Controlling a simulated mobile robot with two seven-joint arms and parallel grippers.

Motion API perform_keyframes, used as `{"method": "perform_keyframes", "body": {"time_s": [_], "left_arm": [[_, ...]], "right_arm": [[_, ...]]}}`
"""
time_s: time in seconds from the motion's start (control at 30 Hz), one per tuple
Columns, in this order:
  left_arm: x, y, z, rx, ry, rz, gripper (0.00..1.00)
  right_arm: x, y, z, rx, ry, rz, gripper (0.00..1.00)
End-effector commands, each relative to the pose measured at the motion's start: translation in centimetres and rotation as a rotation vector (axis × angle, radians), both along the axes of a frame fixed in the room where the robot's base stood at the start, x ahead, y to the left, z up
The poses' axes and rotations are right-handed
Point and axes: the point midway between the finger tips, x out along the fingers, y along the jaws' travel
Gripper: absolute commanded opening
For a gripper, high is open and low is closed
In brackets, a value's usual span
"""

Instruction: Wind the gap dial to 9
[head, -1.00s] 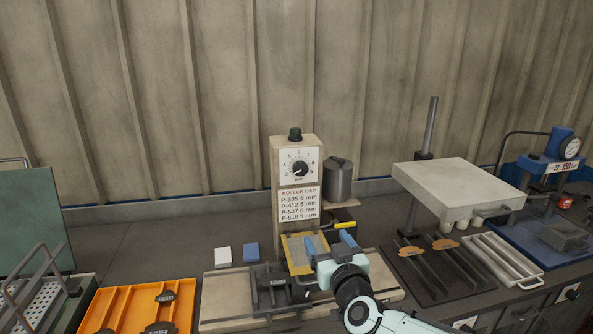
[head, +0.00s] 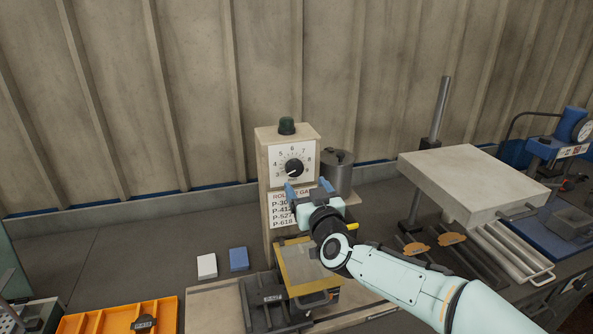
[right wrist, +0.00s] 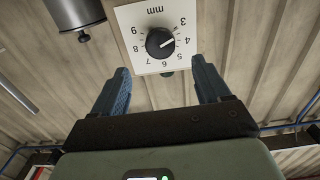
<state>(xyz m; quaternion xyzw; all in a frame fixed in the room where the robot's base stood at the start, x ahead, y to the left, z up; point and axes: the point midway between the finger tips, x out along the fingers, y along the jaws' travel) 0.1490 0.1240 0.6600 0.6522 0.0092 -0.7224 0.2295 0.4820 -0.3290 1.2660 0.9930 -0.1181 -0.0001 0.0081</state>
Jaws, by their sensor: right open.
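The gap dial (head: 294,168) is a black knob on a white numbered plate, high on the front of the roller-gap stand (head: 263,175). Its white pointer mark is at the low end of the scale, around 3 to 4. In the right wrist view the dial (right wrist: 160,43) appears upside down, beyond and between the fingertips. My right gripper (head: 308,188) is open and empty, just below and in front of the dial, apart from it. It covers part of the ROLLER GAP label (head: 279,209). My left gripper is not in view.
A green knob (head: 287,126) tops the stand. A grey metal canister (head: 338,176) stands close on the right. A thick pale slab (head: 465,180) is farther right. White (head: 207,266) and blue (head: 239,259) blocks lie left of the stand. An orange tray (head: 165,315) is at front left.

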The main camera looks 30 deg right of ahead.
Motion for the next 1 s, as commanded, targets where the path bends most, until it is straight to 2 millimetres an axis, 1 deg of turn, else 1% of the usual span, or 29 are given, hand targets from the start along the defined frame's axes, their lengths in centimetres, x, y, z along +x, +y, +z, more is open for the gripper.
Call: {"method": "perform_keyframes", "body": {"time_s": [0.03,0.2,0.3,0.4,0.57,0.83,0.87,0.9,0.97,1.0], "left_arm": [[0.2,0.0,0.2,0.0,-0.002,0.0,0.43],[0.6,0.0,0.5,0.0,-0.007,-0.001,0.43],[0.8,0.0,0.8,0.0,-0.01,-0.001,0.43],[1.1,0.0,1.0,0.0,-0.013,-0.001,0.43],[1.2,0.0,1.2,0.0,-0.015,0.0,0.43],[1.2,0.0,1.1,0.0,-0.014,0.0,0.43],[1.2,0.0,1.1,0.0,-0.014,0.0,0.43],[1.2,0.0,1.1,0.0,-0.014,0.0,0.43],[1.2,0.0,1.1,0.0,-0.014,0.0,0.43],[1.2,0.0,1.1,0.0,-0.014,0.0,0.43]], "right_arm": [[1.3,-0.2,0.1,-0.004,0.0,0.0,0.76],[4.6,-1.0,0.1,-0.003,-0.001,-0.001,0.76],[6.0,-1.4,0.2,-0.003,-0.001,-0.001,0.76],[7.1,-1.7,0.2,-0.002,-0.003,-0.002,0.76],[7.9,-1.9,0.2,0.001,-0.002,0.0,0.76],[7.9,-1.9,0.1,0.001,-0.002,0.0,0.76],[7.9,-1.9,0.1,0.001,-0.002,0.0,0.66],[7.9,-1.9,0.1,0.001,-0.002,0.0,0.53],[7.9,-1.9,0.1,0.001,-0.002,0.0,0.34],[7.9,-1.9,0.1,0.001,-0.002,0.0,0.21]]}}
